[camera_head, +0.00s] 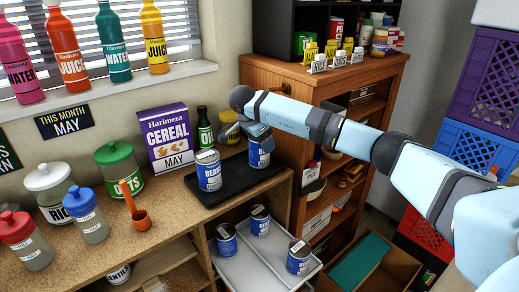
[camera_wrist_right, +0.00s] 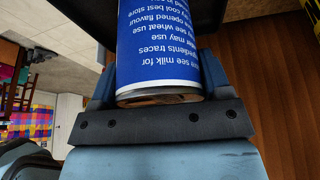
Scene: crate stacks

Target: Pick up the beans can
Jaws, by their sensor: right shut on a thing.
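My right gripper (camera_head: 258,138) reaches in from the right and is shut on a blue beans can (camera_head: 260,158). The held can is at the right part of the black tray (camera_head: 232,189); I cannot tell whether it touches the tray. In the right wrist view the can (camera_wrist_right: 160,50) fills the space between the two fingers, with small white text on its label. A second beans can (camera_head: 209,172) stands upright on the tray to the left. More beans cans (camera_head: 227,242) stand on the white lower shelf. My left gripper is not in view.
A purple cereal box (camera_head: 168,140) and a green oil bottle (camera_head: 205,130) stand behind the tray. Jars such as the green-lidded oats jar (camera_head: 119,168) and an orange scoop (camera_head: 139,215) are to the left. A wooden shelf unit (camera_head: 300,90) stands close on the right.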

